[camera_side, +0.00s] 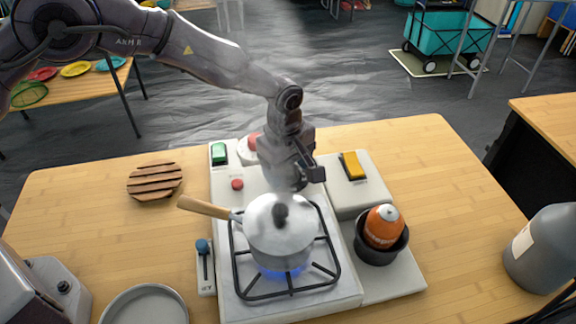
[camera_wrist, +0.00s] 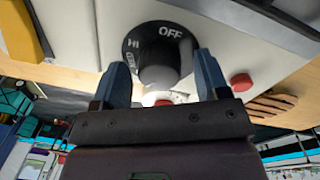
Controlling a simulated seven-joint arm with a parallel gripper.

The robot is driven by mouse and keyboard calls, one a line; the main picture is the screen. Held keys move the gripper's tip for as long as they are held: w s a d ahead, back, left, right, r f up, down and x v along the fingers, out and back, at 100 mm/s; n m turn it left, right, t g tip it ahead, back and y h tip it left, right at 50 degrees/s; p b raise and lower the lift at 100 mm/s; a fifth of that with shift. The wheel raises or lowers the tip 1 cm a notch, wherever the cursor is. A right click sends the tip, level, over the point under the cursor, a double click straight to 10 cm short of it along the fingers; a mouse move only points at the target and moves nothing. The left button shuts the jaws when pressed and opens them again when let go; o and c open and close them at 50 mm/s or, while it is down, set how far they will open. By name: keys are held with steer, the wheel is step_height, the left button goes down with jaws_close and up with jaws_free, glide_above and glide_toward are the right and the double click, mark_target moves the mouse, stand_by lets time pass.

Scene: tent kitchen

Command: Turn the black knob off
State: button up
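The black knob (camera_wrist: 160,62) is in the wrist view, on a round black dial marked OFF and HI, with a third mark partly covered. My gripper (camera_wrist: 156,70) has its two blue-grey fingers on either side of the knob, apart from each other, with gaps between them and the knob. In the side view my gripper (camera_side: 298,178) points down at the stove panel just behind the pot, and the knob is hidden there. A blue flame (camera_side: 282,271) burns under the silver lidded pot (camera_side: 280,243).
The pot's wooden handle (camera_side: 203,208) points left. A blue-topped slider (camera_side: 204,262), a red button (camera_side: 237,184), a green switch (camera_side: 218,154) and a yellow switch (camera_side: 352,165) surround the burner. An orange canister (camera_side: 383,229) sits in a black cup at right. Steam rises near my gripper.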

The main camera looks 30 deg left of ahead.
steer(key=c, duration=0.8)
